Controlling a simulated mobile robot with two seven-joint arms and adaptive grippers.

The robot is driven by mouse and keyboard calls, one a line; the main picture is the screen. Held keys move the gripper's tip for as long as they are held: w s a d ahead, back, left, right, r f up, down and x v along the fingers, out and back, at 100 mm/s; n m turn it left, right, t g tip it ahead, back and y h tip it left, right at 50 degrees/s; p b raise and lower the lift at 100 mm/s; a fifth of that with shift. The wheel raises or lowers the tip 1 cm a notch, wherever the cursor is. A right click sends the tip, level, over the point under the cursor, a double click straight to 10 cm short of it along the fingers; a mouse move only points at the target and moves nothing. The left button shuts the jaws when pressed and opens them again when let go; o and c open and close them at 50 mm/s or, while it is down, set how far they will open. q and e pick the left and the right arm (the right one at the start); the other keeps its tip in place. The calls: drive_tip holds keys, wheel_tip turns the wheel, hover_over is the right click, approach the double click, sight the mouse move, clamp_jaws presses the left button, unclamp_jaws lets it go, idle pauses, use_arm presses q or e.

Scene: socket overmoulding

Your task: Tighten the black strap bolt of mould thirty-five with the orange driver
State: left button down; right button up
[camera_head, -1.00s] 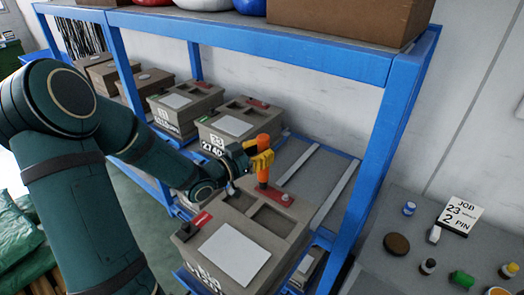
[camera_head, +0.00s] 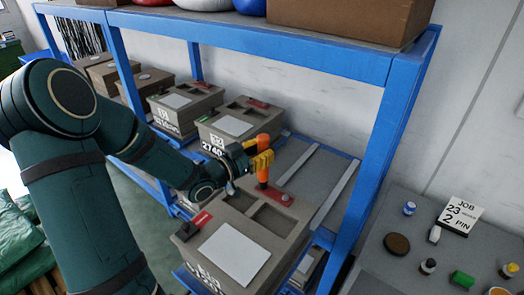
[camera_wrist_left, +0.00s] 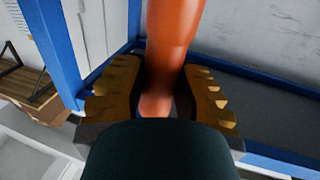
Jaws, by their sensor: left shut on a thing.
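My left gripper (camera_head: 262,160) is shut on the orange driver (camera_head: 263,143) and holds it upright over the back of the nearest grey mould (camera_head: 245,205). In the left wrist view the driver's orange handle (camera_wrist_left: 168,50) stands between the two yellow-and-black fingers (camera_wrist_left: 160,100). The driver's lower end is by a red strap (camera_head: 275,192) with a bolt head (camera_head: 285,198); I cannot tell whether it touches. A black strap piece (camera_head: 190,229) sits at the mould's front left corner, beside a red tag. The mould's number is not legible. My right gripper is not in view.
Other grey moulds (camera_head: 232,126) stand in a row behind on the blue-framed rack (camera_head: 376,140). Bare rails (camera_head: 336,190) lie right of the nearest mould. A blue upright separates the rack from a side table (camera_head: 400,275) with small bottles and a job card (camera_head: 460,217).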

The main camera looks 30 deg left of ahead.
sight(261, 137)
use_arm(q)
drive_tip(key=shift+r+p, duration=1.9)
drive_tip(key=shift+r, duration=0.55)
drive_tip(key=shift+a, duration=0.1)
